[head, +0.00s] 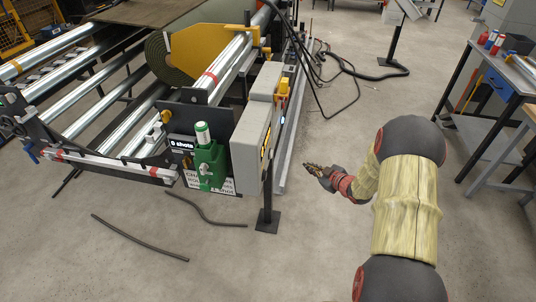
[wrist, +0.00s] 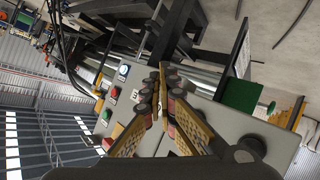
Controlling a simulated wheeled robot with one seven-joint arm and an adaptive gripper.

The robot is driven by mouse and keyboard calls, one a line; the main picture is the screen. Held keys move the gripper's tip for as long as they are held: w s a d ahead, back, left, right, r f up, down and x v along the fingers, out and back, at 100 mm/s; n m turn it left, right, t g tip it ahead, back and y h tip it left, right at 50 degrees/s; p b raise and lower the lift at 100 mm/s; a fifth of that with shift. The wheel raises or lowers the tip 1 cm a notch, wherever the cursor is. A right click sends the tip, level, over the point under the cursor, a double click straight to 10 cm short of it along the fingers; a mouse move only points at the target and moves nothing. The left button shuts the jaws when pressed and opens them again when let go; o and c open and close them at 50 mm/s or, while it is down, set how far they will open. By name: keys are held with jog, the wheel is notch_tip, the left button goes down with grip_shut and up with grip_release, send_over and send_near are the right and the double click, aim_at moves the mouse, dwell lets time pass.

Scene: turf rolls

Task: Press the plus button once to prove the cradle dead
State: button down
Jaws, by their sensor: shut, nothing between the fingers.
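My gripper (head: 313,168) is shut and empty, in the open space right of the grey control box in the head view. In the wrist view, its closed fingertips (wrist: 162,78) overlap the grey panel (wrist: 205,128) of a control box. The panel carries a pale lit button (wrist: 123,71), a red button (wrist: 115,92), a green button (wrist: 107,115) and a lower red button (wrist: 107,143). I cannot make out a plus mark; the fingers hide part of the panel. Contact is not shown. The cradle cannot be told for sure among the roller frame (head: 120,165).
Black cables (head: 335,75) lie on the floor behind. A workbench (head: 505,80) is at right. Floor in front is mostly clear.

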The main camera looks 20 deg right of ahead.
aim_at(271, 154)
jog(key=shift+n+t+y, duration=0.5)
jog(key=shift+t+y, duration=0.2)
jog(key=a+r, duration=0.1)
jog(key=w+a+r, duration=0.1)
jog(key=r, duration=0.1)
jog(key=shift+a+r, duration=0.1)
jog(key=shift+r, duration=0.05)
jog(key=w+a+b, duration=0.1)
jog(key=w+a, duration=0.4)
jog(key=a, duration=0.2)
jog(key=shift+a+b, duration=0.25)
jog(key=shift+b, duration=0.05)
dwell(0.9)
jog(key=shift+w+a, duration=0.2)
jog(key=shift+w+a, duration=0.25)
jog(key=shift+a, duration=0.15)
dwell(0.9)
jog(key=shift+s+d, duration=0.1)
jog(key=shift+d, duration=0.05)
jog(key=shift+s+d, duration=0.4)
jog(key=shift+d, duration=0.15)
